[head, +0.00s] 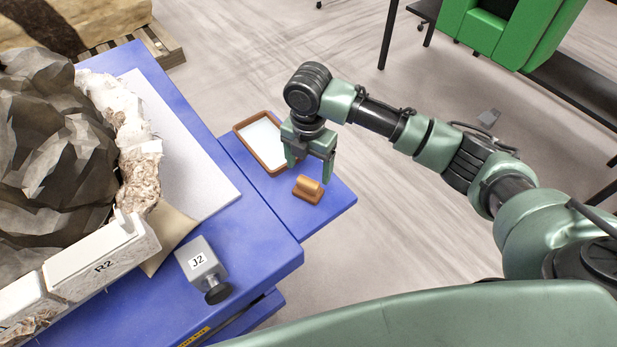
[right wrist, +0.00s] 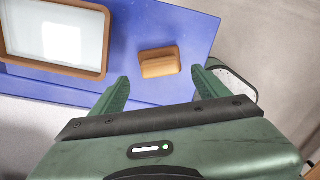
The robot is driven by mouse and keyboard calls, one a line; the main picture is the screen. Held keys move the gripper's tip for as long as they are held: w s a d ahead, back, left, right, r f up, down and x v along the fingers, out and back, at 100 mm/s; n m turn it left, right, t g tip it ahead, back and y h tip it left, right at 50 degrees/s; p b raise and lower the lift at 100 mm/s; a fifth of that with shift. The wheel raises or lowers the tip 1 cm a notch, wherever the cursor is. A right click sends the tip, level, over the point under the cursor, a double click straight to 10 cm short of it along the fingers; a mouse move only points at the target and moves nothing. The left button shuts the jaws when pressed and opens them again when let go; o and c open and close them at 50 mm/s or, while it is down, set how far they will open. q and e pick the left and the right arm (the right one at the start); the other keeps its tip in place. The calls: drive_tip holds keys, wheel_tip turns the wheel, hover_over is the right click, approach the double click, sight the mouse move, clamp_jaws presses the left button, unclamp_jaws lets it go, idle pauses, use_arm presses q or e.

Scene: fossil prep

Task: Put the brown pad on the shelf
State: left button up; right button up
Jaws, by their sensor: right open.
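The brown pad (head: 308,189) is a small block with a rounded grip on a flat base. It lies on the blue side shelf (head: 335,207) that juts from the blue table. In the right wrist view the pad (right wrist: 160,62) sits just beyond and between my fingertips. My right gripper (head: 309,172) is open and empty, pointing down above the shelf beside the pad; it also shows in the right wrist view (right wrist: 160,85). I cannot tell its exact height over the pad. My left gripper is not in view.
A brown-rimmed tray (head: 240,130) with a pale inside lies on the shelf, left of the pad. A large dark rock (head: 50,150) in a white jacket fills the left. Floor is clear right of the shelf.

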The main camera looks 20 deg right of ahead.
sight(308, 181)
wheel_tip(308, 181, up, 6)
drive_tip(key=shift+f, duration=0.1)
idle(0.5)
